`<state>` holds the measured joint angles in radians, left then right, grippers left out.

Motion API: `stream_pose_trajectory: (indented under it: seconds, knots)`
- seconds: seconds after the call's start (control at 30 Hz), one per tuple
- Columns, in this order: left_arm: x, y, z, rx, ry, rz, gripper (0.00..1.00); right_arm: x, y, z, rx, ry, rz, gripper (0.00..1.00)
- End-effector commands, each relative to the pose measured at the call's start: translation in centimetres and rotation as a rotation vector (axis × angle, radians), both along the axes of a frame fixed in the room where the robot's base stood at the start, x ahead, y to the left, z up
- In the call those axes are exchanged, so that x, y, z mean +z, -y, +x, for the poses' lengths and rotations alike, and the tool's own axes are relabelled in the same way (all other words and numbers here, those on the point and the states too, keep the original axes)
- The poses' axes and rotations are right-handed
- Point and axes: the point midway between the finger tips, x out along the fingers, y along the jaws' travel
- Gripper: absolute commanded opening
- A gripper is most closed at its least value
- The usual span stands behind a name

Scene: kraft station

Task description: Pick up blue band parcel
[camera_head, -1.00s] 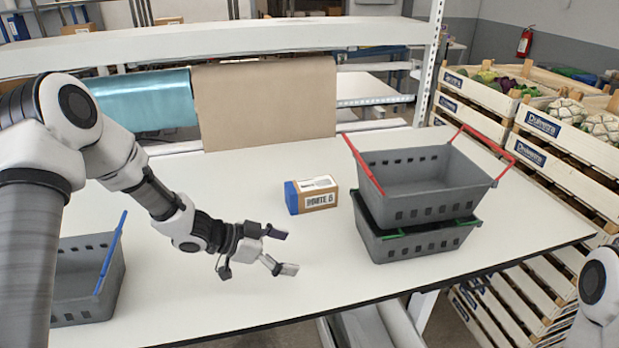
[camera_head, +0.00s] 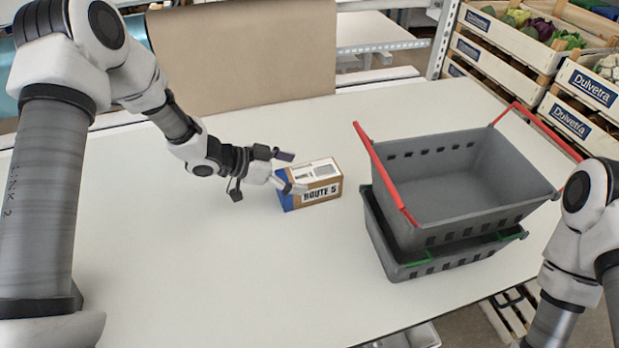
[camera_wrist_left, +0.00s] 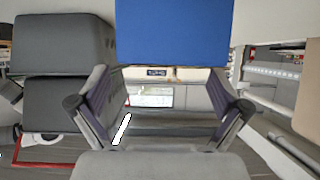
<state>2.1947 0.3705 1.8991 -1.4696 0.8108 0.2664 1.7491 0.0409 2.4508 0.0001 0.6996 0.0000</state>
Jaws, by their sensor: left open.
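The blue band parcel (camera_head: 312,185) is a small brown box with a blue left end and a "ROUTE 5" label. It rests on the white table left of the stacked baskets. My left gripper (camera_head: 290,172) is open at the parcel's blue end, with one finger overlapping its near side in the head view. In the left wrist view the blue end (camera_wrist_left: 175,32) fills the top middle, beyond the open fingers of the gripper (camera_wrist_left: 165,108). I cannot tell whether the fingers touch the parcel. My right arm shows at the right edge; its gripper is out of view.
Two grey baskets, the upper one with red handles (camera_head: 455,185) and the lower with green (camera_head: 430,265), are stacked right of the parcel. A brown paper roll (camera_head: 250,50) hangs at the back. Vegetable crates (camera_head: 580,115) stand at right. The front left table is clear.

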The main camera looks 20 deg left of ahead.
Motion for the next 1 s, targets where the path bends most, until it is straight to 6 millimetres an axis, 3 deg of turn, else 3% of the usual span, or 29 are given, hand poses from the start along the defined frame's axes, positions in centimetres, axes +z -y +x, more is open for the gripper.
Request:
stream_pose_trajectory:
  seconds: [0.1, 0.2, 0.43, 0.47, 0.67, 1.0]
  knots:
    - [-0.6, 1.6, 1.3, -0.004, -0.003, 0.004, 1.0, 1.6, 0.0, 0.1, 0.001, 0.002, 0.0, 0.35]
    - [-1.5, 2.6, 2.0, -0.002, -0.002, 0.002, 1.0, 1.7, 0.0, 0.1, 0.001, 0.002, 0.0, 0.35]
    - [-1.8, 2.8, 2.3, 0.001, 0.0, 0.0, 1.0, 1.6, 0.0, 0.1, 0.001, 0.002, 0.0, 0.35]
    - [-1.8, 2.8, 2.3, 0.001, 0.0, 0.0, 0.96, 1.6, 0.0, 0.1, 0.001, 0.002, 0.0, 0.35]
    - [-1.8, 2.8, 2.3, 0.001, 0.0, 0.001, 0.26, 1.6, 0.0, 0.1, 0.001, 0.002, 0.0, 0.35]
    - [-1.7, 2.8, 2.3, 0.001, -0.001, 0.001, 0.24, 1.5, 0.0, 0.1, 0.001, 0.002, 0.0, 0.35]
